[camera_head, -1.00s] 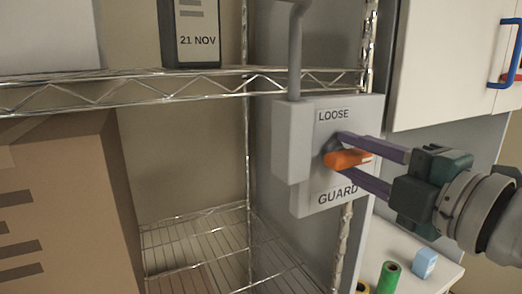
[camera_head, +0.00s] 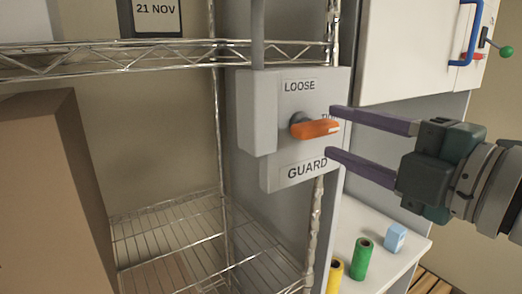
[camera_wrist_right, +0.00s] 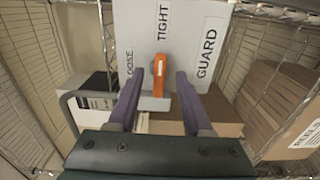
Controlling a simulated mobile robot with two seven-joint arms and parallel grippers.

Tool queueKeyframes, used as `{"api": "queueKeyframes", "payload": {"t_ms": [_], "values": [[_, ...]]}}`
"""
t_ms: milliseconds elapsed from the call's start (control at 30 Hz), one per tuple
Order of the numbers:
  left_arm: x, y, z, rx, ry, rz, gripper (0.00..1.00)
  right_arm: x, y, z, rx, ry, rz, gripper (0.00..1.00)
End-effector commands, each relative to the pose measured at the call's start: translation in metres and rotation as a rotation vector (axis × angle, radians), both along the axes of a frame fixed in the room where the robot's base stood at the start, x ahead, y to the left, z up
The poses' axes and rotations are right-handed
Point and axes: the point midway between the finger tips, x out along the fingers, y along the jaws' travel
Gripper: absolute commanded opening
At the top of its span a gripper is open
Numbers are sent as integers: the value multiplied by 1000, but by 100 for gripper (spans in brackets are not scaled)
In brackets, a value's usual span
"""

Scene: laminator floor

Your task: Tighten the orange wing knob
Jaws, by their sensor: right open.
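The orange wing knob (camera_head: 316,129) sits on a grey guard box (camera_head: 275,155) fixed at the shelf post. Its handle points right in the head view, toward a partly covered label. In the right wrist view the knob (camera_wrist_right: 160,80) points up toward the word TIGHT, with LOOSE to the left and GUARD to the right. My right gripper (camera_head: 332,131) is open and empty. Its purple fingertips are just right of the knob, one above and one below its level. In the wrist view the knob appears between the fingers, with gaps both sides. My left gripper is not in view.
A wire shelf rack (camera_head: 160,225) with a brown carton (camera_head: 40,180) stands at left. A white cabinet (camera_head: 415,50) with a blue handle is upper right.

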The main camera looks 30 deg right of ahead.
Motion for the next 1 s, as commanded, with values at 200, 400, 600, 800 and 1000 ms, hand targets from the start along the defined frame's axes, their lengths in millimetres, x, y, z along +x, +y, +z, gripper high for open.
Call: {"api": "queueKeyframes", "payload": {"t_ms": [200,400,600,800,1000], "values": [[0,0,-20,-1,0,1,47,-35,-2,-4,-1,2,1,50],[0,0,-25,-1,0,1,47,-54,-4,-1,1,1,-1,50],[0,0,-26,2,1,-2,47,-58,-4,1,0,-2,1,50],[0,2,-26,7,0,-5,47,-58,-4,1,-1,-2,1,50],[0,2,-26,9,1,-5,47,-58,-4,1,-1,-1,1,50]]}}
